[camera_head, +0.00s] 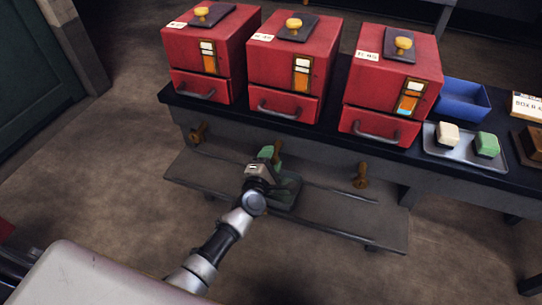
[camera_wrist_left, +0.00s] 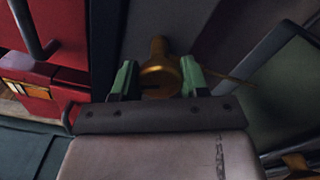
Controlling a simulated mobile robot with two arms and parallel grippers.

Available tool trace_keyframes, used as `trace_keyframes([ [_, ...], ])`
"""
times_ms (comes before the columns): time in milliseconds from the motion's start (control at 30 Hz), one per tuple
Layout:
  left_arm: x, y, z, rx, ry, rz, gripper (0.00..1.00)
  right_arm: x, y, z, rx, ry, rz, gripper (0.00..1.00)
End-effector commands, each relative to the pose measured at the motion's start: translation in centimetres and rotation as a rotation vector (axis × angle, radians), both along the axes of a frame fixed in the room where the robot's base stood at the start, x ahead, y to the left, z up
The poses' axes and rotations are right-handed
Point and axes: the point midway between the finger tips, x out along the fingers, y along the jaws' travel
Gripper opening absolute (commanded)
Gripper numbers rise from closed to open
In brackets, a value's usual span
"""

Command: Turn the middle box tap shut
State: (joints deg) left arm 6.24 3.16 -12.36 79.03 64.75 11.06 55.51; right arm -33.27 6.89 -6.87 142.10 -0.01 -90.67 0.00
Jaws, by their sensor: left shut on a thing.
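The middle box (camera_head: 288,65) is a red steam box with a drawer below, on the dark bench. Its brass tap (camera_head: 277,148) shows just above my left gripper (camera_head: 270,160), below the bench edge. In the left wrist view the tap (camera_wrist_left: 158,74) sits between the green fingers of my left gripper (camera_wrist_left: 157,80), with its lever pointing up in the picture. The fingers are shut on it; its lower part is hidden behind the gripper. My right gripper is in neither view.
Similar taps sit below the left box (camera_head: 198,132) and the right box (camera_head: 360,178). A low grey shelf (camera_head: 330,215) runs under the bench.

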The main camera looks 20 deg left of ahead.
Motion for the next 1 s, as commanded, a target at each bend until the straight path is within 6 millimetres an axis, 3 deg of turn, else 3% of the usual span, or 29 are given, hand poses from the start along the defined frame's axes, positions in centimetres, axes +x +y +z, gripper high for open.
trace_keyframes([
  [300, -0.1, 0.0, 0.1, 0.26, -0.006, -0.001, 0.21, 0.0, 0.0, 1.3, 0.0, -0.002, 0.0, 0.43],
  [600, -0.1, -0.1, 0.0, 0.409, -0.012, -0.002, 0.21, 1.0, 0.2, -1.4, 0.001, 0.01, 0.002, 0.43],
  [1000, -0.1, -0.1, -0.1, 0.46, -0.013, -0.002, 0.21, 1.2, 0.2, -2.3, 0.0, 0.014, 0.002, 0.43],
])
